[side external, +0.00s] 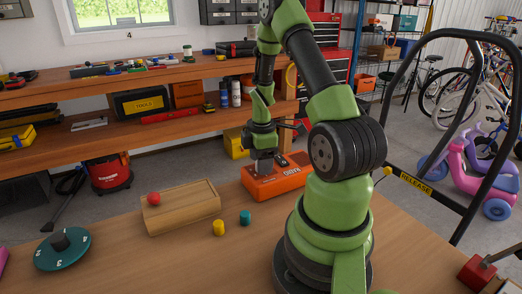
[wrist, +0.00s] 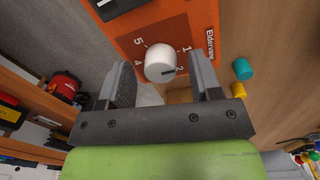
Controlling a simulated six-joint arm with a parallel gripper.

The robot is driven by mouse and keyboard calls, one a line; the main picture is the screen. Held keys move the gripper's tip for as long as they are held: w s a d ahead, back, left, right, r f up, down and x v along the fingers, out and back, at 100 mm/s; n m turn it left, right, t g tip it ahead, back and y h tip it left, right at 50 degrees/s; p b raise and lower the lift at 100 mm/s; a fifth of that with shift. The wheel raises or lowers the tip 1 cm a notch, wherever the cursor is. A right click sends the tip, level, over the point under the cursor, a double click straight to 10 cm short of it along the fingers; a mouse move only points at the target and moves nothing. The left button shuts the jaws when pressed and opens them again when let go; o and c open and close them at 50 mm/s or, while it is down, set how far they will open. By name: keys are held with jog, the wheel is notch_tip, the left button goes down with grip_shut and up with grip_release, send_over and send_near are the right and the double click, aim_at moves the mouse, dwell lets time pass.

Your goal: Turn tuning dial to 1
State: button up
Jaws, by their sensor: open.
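The orange radio (side external: 282,184) lies on the wooden table in front of my arm. In the wrist view its orange body (wrist: 205,18) fills the top, with a white round tuning dial (wrist: 160,60). Printed numbers 1, 2, 4 and 5 show around the dial. The dark pointer mark on the dial points towards the 2. My gripper (wrist: 162,55) is open, with one finger on each side of the dial and a visible gap to it in the picture. In the side view my gripper (side external: 264,165) is over the radio's left part and hides the dial.
A yellow cylinder (side external: 218,228) and a teal cylinder (side external: 245,217) stand nearby. A teal numbered disc (side external: 62,250) with a black knob lies front left. A red lever box (side external: 477,273) stands at the right.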

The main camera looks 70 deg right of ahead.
notch_tip(320, 180, up, 10)
jog(key=shift+a+f, duration=0.2)
jog(key=shift+f, duration=0.05)
dwell(0.5)
jog(key=w+a+r+m+t, duration=0.3)
jog(key=a+r+m, duration=0.2)
jog(key=a+r, duration=0.6)
jog(key=s+a+r+m+t+y, duration=0.1)
jog(key=s+a+r+m+t, duration=0.1)
jog(key=a, duration=0.5)
jog(key=s+a+r+m+t+y, duration=0.1)
jog(key=s+a+r+m+t, duration=0.1)
jog(key=s+a+m, duration=0.2)
jog(key=s+a, duration=0.1)
jog(key=a, duration=0.2)
jog(key=shift+r, duration=0.15)
jog(key=shift+c, duration=0.2)
